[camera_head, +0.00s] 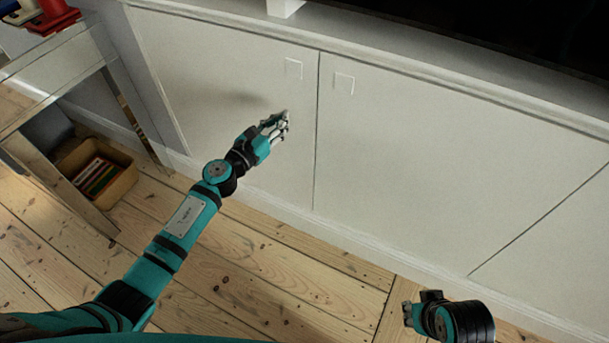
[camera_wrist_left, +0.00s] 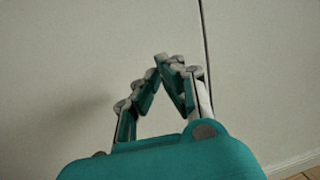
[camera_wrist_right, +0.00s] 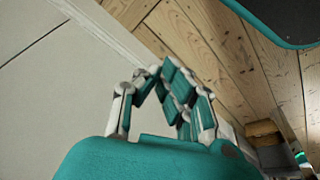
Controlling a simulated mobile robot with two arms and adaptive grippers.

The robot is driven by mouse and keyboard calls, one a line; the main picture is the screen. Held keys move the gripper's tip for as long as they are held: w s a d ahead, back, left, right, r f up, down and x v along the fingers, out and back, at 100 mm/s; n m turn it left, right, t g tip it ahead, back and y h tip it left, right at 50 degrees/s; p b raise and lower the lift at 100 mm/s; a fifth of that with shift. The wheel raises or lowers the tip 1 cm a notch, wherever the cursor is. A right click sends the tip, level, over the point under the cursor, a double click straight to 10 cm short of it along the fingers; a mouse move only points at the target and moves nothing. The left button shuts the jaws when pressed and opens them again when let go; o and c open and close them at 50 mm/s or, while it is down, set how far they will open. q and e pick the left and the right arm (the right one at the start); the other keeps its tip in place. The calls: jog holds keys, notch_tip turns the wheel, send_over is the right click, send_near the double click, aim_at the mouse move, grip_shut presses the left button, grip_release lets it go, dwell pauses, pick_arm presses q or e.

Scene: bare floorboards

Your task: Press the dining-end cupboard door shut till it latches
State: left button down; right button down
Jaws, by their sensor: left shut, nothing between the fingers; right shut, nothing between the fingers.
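The white cupboard has a left door (camera_head: 225,100) and a door to its right (camera_head: 420,170), each with a small square handle mark near their shared seam. The left door looks flush with its neighbour; whether it is latched I cannot tell. My left gripper (camera_head: 284,120) is shut and empty, at the left door's face near its right edge. In the left wrist view, its fingertips (camera_wrist_left: 168,60) meet in front of the white panel, close to the dark seam; contact is unclear. My right gripper (camera_head: 408,312) is shut and empty, low over the floor by the cupboard's base.
A glass-topped table (camera_head: 55,62) with metal legs stands at the left, with red items (camera_head: 55,14) on it. A tan box (camera_head: 112,186) with books or files sits on the floor below. Bare floorboards (camera_head: 270,285) are clear in front of the cupboard.

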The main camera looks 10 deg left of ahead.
pick_arm(q)
jog(key=v, duration=0.9)
jog(key=shift+s, duration=0.2)
pick_arm(e)
jog(key=shift+r, duration=0.2)
pick_arm(q)
jog(key=shift+a, duration=0.15)
pick_arm(e)
jog(key=shift+s+f, duration=0.15)
jog(key=shift+f, duration=0.1)
